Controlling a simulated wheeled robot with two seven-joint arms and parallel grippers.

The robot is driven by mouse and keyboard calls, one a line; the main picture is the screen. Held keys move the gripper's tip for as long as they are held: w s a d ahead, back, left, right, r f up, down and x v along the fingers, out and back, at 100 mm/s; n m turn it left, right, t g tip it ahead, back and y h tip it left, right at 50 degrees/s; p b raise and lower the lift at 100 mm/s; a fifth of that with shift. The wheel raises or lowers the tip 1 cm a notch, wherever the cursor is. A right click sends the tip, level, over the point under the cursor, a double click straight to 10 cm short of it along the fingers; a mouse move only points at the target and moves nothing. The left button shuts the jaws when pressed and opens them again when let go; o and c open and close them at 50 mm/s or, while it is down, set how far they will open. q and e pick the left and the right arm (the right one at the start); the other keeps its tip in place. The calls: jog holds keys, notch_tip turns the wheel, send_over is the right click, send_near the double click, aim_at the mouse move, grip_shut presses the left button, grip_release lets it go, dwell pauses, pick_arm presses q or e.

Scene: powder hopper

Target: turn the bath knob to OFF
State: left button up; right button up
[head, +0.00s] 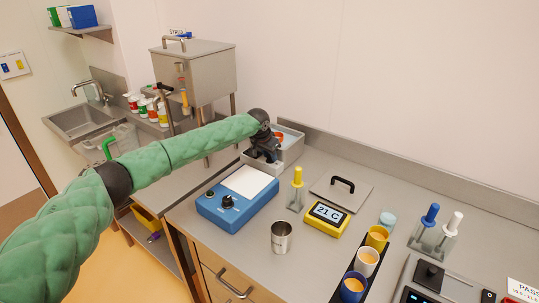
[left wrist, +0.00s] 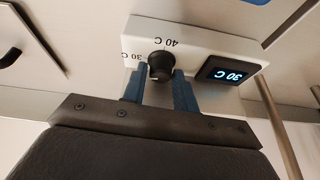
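The bath is the grey metal box (head: 291,152) at the back of the counter in the head view. In the left wrist view its white front panel (left wrist: 200,37) is upside down, with labels 30 C and 40 C beside the black bath knob (left wrist: 160,67). The OFF label is not visible. The knob is hidden in the head view by my gripper. My right gripper is not in view.
A blue device (head: 229,209) with a white top and a knob sits in front of the bath. A metal cup (head: 281,237), a yellow thermometer (head: 327,219) reading 21 C and a lid (head: 341,193) stand to the right. A steel hopper (head: 204,72) stands at the back left.

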pick_arm(q)
jog(key=c, duration=0.5)
jog(key=shift+n, duration=0.3)
jog(key=shift+n+p, duration=0.45)
jog(key=shift+n, duration=0.05)
jog(key=shift+n+y+p, duration=0.35)
jog(key=shift+n+y, duration=0.15)
jog(key=shift+n, duration=0.2)
jog(key=shift+d+n+t+y+p, duration=0.15)
jog(key=shift+n+t+y+p, duration=0.35)
jog(key=shift+n, duration=1.2)
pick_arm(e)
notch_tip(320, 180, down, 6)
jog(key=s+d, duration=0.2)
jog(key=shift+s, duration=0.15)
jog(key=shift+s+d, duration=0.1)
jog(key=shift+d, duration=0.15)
